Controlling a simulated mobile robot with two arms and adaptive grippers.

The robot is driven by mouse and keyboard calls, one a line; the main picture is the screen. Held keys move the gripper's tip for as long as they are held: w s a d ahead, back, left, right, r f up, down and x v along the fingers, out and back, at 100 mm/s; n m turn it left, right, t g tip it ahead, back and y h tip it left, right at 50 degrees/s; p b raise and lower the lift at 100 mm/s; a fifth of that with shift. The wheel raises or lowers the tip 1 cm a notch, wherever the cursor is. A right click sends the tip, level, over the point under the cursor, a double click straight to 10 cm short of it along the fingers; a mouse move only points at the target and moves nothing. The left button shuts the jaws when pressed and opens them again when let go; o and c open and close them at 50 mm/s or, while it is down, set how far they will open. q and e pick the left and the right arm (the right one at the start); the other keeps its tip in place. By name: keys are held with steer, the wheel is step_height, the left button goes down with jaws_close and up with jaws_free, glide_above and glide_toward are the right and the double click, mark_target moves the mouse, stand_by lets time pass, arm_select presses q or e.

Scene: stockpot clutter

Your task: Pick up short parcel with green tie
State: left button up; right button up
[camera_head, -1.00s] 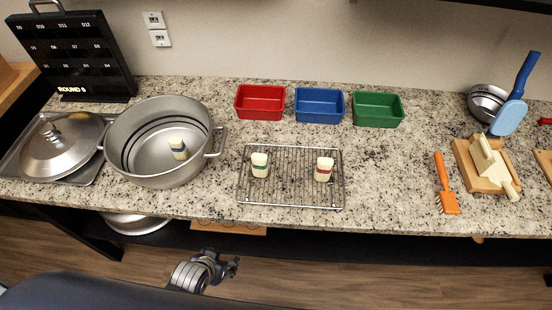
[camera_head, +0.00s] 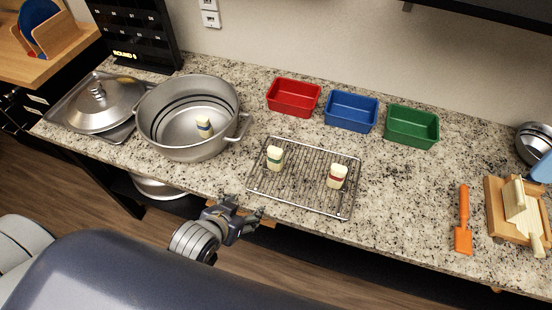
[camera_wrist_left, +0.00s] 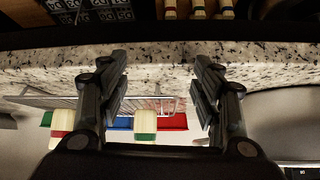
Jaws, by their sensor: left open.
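The short parcel with the green tie (camera_head: 275,158) is a pale, upright piece with a green band, standing on the wire rack (camera_head: 309,210) at its left side. In the left wrist view this parcel (camera_wrist_left: 145,121) shows between my fingers, beyond them. My left gripper (camera_head: 245,208) is open and empty at the counter's front edge, in front of the rack and apart from the parcel. Its two spread fingers (camera_wrist_left: 160,76) also frame the left wrist view. A similar parcel with a red band (camera_head: 337,176) stands on the rack to the right. My right gripper is out of view.
A large stockpot (camera_head: 176,149) left of the rack holds a blue-banded parcel (camera_head: 204,127). Red (camera_head: 293,108), blue (camera_head: 351,120) and green (camera_head: 411,136) bins stand behind the rack. An orange tool (camera_head: 463,220) lies to the right. Bare counter separates it from the rack.

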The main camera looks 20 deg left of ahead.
mark_target(272, 162)
arm_select(q)
steer(key=w+d+r+t+h, duration=0.25)
steer(key=w+r+t, duration=0.25)
steer(key=r, duration=0.3)
steer(key=shift+y, duration=0.45)
steer(key=p+x, duration=0.1)
steer(key=x, duration=0.5)
steer(key=shift+s, duration=0.1)
steer(key=shift+w+d+f+p, duration=0.1)
steer(key=shift+w+p, duration=0.3)
steer(key=shift+w, duration=0.15)
steer(key=p+x, duration=0.1)
steer(key=x, duration=0.3)
steer(key=shift+f, duration=0.1)
steer(key=c, duration=1.2)
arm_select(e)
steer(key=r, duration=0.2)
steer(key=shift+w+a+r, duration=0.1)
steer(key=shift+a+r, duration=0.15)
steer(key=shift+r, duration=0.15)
